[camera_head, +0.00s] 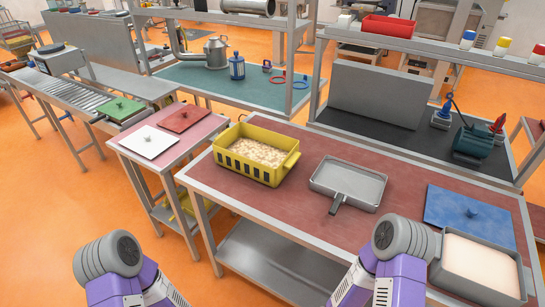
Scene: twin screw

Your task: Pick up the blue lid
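The blue lid (468,215) is a flat square plate with a small knob in its middle. It lies on the red-topped table at the right, just behind a grey bin. Two of my arms show at the bottom edge, grey joints with purple links, the left one at lower left and the right one at lower centre-right. Neither gripper is in view. My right arm's grey joint is to the left of the lid and nearer to me, apart from it.
A grey bin with pale contents (482,268) stands in front of the lid. A grey pan (348,184) and a yellow crate of pale pieces (254,164) share the red table (304,214). A side table holds a white lid (149,142) and red lid (186,118).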

